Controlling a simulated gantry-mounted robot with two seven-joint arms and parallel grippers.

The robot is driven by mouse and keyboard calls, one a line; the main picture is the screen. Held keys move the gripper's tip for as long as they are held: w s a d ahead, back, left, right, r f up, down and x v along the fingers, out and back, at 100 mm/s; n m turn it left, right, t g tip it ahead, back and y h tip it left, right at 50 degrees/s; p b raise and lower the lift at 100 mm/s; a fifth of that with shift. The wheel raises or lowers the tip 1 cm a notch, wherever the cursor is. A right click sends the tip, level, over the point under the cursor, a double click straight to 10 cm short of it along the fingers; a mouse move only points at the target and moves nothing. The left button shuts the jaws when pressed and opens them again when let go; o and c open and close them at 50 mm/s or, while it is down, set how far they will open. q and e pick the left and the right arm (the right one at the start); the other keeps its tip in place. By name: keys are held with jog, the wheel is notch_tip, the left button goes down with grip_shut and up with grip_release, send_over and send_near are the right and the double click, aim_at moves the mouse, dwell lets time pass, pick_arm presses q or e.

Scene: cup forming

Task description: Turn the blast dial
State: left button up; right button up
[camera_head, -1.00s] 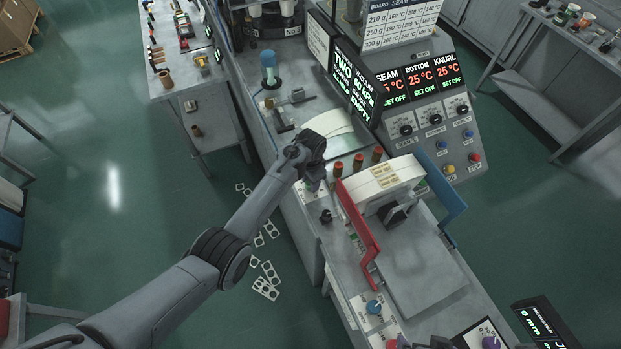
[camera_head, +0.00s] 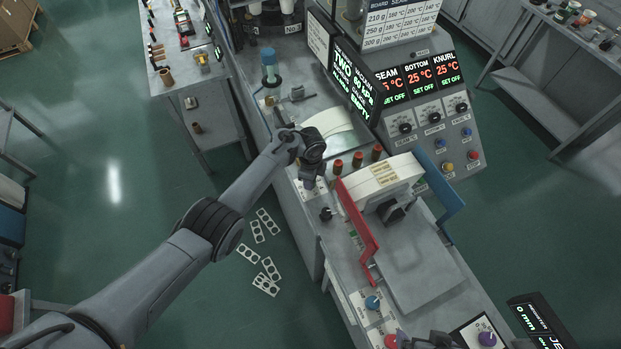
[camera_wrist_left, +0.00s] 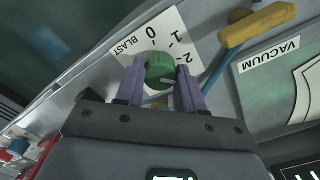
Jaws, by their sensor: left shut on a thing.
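The blast dial (camera_wrist_left: 159,68) is a round green knob in the left wrist view. It sits on a white plate (camera_wrist_left: 163,33) marked BLAST with 0, 1 and 2. A pale mark shows on the knob's near side; I cannot tell which number it stands for. My left gripper (camera_wrist_left: 160,88) has its purple fingers on either side of the dial, shut on it. In the head view my left gripper (camera_head: 309,181) is over the bench's left edge and hides the dial.
A yellow-handled valve (camera_wrist_left: 257,24) and a VACUUM label (camera_wrist_left: 270,55) are close by. Punched cards (camera_head: 268,275) lie on the floor.

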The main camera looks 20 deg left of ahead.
pick_arm(q)
jog(key=m+b, duration=0.1)
jog(key=m, duration=0.4)
jog(key=shift+m+b, duration=0.3)
jog(key=shift+b, duration=0.05)
dwell(0.4)
jog(key=o, duration=1)
jog(key=shift+o, duration=0.2)
notch_tip(320, 180, up, 11)
jog(key=p, duration=0.3)
jog(key=shift+f, duration=0.15)
